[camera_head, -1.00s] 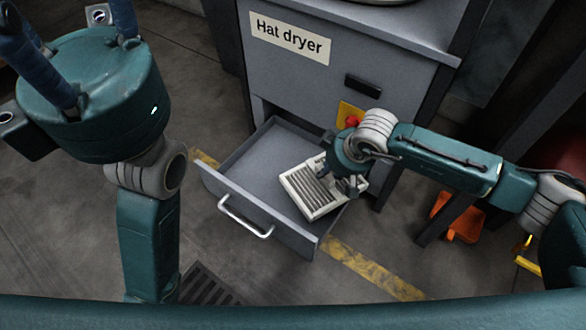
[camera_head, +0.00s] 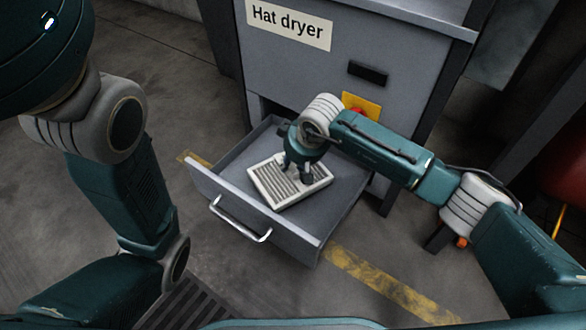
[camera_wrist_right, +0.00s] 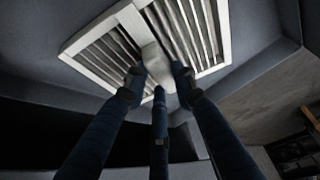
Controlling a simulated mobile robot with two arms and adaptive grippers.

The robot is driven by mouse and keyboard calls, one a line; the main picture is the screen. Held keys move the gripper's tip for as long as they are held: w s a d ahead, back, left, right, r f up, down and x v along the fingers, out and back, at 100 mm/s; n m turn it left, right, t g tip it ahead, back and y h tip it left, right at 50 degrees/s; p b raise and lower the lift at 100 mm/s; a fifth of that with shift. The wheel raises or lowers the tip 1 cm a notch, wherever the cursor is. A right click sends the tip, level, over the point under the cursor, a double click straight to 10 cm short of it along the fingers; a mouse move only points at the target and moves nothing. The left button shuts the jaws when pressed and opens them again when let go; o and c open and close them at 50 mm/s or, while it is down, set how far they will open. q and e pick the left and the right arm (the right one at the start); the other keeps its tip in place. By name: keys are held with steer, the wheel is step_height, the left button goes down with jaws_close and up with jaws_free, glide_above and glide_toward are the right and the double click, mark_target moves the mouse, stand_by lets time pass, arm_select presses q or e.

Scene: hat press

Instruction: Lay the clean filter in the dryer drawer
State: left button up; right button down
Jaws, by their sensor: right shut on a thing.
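The clean filter (camera_head: 275,184) is a pale, slatted square panel. It is within the outline of the open dryer drawer (camera_head: 228,185), turned at an angle to the drawer's walls. My right gripper (camera_head: 299,172) is shut on the filter from above; in the right wrist view the fingers (camera_wrist_right: 155,80) close around a raised grip in the middle of the filter (camera_wrist_right: 100,58). I cannot tell whether the filter touches the drawer floor. My left arm shows at the left, but its gripper is out of view.
The grey dryer cabinet (camera_head: 300,75) with its "Hat dryer" label (camera_head: 289,24) stands behind the drawer. A silver handle (camera_head: 240,219) is on the drawer front. The drawer's right part is bare.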

steer(key=shift+f, duration=0.45)
steer(key=shift+r, duration=0.15)
steer(key=c, duration=1.4)
jaws_free()
steer(key=shift+f, duration=0.2)
steer(key=shift+c, duration=0.2)
